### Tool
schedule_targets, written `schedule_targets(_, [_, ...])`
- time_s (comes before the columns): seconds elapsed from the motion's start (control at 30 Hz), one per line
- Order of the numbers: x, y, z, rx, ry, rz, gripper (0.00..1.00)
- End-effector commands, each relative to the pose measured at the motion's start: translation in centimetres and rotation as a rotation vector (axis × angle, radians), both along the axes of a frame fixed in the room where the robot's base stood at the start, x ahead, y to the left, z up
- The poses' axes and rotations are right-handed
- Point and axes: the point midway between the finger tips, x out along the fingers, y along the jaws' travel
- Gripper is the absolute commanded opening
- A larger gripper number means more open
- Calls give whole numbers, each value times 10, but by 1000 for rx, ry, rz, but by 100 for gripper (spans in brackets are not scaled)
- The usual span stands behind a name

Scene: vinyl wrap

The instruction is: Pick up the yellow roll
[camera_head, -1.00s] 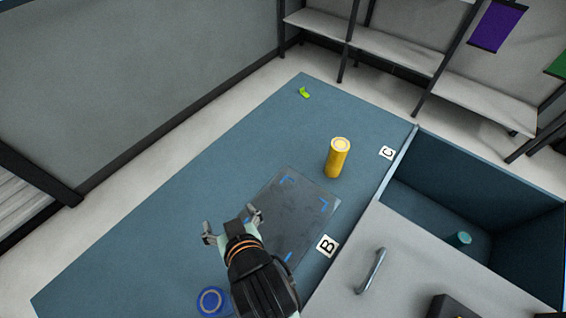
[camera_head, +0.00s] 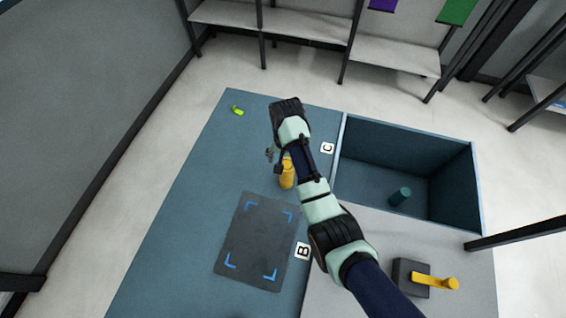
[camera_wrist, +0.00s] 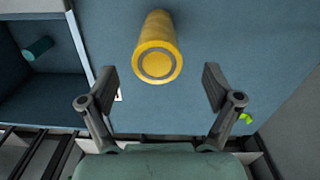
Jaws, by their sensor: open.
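The yellow roll (camera_head: 287,176) stands upright on the blue table, beyond the dark mat and left of the C label. My arm partly covers it in the head view. In the wrist view the yellow roll (camera_wrist: 157,50) shows its round end toward the camera, ahead of the fingertips and roughly centred between them. My gripper (camera_wrist: 160,88) is open and empty, with a finger on each side. In the head view my gripper (camera_head: 273,160) is beside the roll's upper part; I cannot tell whether it touches.
A walled blue bin (camera_head: 365,205) right of the table holds a teal roll (camera_head: 400,195). A dark mat (camera_head: 258,243) with blue corner marks is clear. A small green object (camera_head: 237,110) lies at the table's far end. A yellow handle (camera_head: 435,282) stands at lower right.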

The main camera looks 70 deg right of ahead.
Motion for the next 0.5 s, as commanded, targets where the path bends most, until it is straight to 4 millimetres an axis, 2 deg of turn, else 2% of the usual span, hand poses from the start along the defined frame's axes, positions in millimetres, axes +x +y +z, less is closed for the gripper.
schedule_targets(0.1, [0,0,-18,1,1,1,89])
schedule_targets(0.27, [0,0,-25,-1,-1,2,89])
schedule_targets(0.5, [-2,-3,-66,-1,-1,2,89])
